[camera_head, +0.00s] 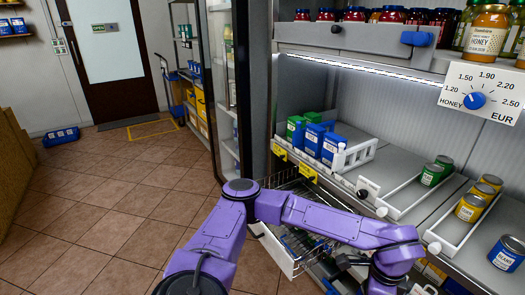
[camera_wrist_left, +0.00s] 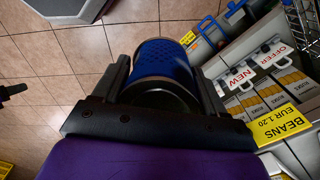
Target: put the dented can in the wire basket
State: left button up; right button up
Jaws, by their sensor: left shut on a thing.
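My left gripper (camera_wrist_left: 163,72) is shut on a can (camera_wrist_left: 162,58) with a blue patterned side and a metal rim, gripped between its two fingers. No dent shows on the part I see, so I cannot tell whether it is the dented can. In the head view my purple left arm reaches across to the lower right, and its fingers and the can are hidden. My right gripper is not in view.
The shelf holds green cans (camera_head: 436,171), yellow cans (camera_head: 471,207) and a blue beans can (camera_head: 508,253). Blue cartons (camera_head: 322,143) stand behind a white divider.

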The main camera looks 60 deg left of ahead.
aim_at(284, 235)
jog(key=z, duration=1.55)
jog(key=k, duration=0.1)
jog(key=u, duration=2.65)
jog(key=i, duration=0.9)
jog(key=z, duration=0.2)
